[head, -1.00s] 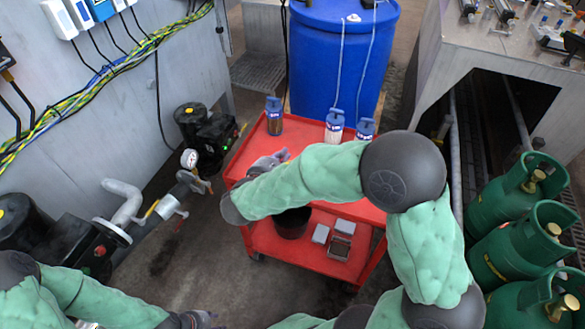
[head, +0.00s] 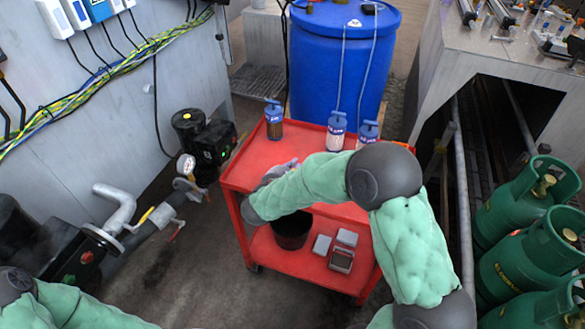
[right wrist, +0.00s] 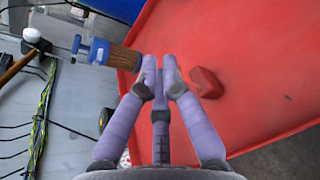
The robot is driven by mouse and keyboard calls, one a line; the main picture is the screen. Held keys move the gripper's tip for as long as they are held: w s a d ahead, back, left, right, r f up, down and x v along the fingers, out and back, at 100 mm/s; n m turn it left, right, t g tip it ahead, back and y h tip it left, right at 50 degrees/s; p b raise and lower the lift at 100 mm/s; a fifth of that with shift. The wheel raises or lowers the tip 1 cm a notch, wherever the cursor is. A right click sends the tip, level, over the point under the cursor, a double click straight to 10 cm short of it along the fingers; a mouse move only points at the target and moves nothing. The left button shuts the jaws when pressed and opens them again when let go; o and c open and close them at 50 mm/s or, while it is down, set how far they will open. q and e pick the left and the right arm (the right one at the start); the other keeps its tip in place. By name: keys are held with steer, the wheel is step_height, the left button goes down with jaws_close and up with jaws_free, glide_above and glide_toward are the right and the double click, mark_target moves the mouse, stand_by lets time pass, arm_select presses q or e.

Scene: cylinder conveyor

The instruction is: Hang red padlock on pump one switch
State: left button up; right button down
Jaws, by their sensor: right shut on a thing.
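The red cart's top (head: 255,165) stands in the middle of the head view. My right gripper (head: 290,164) is low over its left part, partly hidden by my forearm. Left of the cart are a black pump (head: 210,142) with a green light and a lower pump (head: 75,255) with a red part. No label shows which is pump one. My left gripper is out of view.
Blue-capped bottles (head: 336,130) stand along the cart's back edge; one bottle (right wrist: 110,54) is close to my right fingers. A blue barrel (head: 335,60) stands behind. A black bucket (head: 291,230) is on the lower shelf. Green gas cylinders (head: 525,200) stand right.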

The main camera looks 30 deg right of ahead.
steer(key=shift+r, duration=0.15)
steer(key=c, duration=1.4)
jaws_free()
